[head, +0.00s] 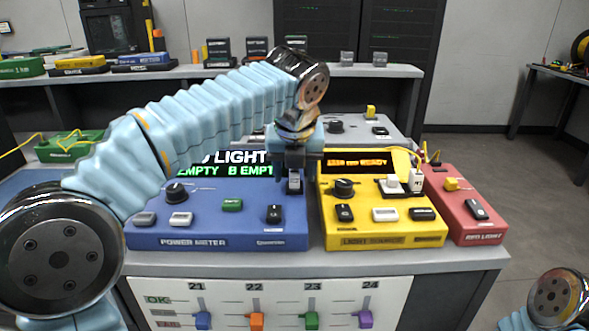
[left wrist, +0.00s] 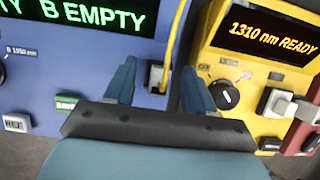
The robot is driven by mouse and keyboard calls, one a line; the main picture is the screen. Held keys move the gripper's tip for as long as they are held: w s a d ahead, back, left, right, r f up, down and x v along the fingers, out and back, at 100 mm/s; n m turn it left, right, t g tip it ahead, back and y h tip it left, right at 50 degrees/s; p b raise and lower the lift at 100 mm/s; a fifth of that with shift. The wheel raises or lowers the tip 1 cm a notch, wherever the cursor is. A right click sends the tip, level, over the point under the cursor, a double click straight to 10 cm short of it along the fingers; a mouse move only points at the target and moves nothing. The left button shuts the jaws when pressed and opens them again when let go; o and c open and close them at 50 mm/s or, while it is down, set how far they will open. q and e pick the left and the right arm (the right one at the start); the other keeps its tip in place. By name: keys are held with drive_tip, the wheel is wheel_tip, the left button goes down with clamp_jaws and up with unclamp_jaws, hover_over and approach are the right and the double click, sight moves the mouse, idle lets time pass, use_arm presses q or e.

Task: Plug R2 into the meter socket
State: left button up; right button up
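The blue power meter (head: 220,242) stands on the bench at centre left; its display reads "LIGHT" and "EMPTY B EMPTY", partly covered by my left arm. My left gripper (head: 294,188) is over the meter's right end. In the left wrist view its two fingers (left wrist: 158,88) are spread apart. Between them, on the meter's right edge, shows a small dark fitting with a yellowish edge (left wrist: 155,77), perhaps the socket. I see nothing clamped. No label R2 is readable, so I cannot tell which plug it is. My right gripper is out of view.
The yellow light source (head: 385,240) stands right of the meter, with a white plug (head: 416,181) at its right. The red box (head: 478,232) beside it holds a yellow plug (head: 458,184). A green box (head: 68,147) with a yellow cable is at left. A board with coloured sliders is below.

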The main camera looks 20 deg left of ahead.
use_arm(q)
drive_tip(key=p+v, duration=0.2)
drive_tip(key=v, duration=1.2)
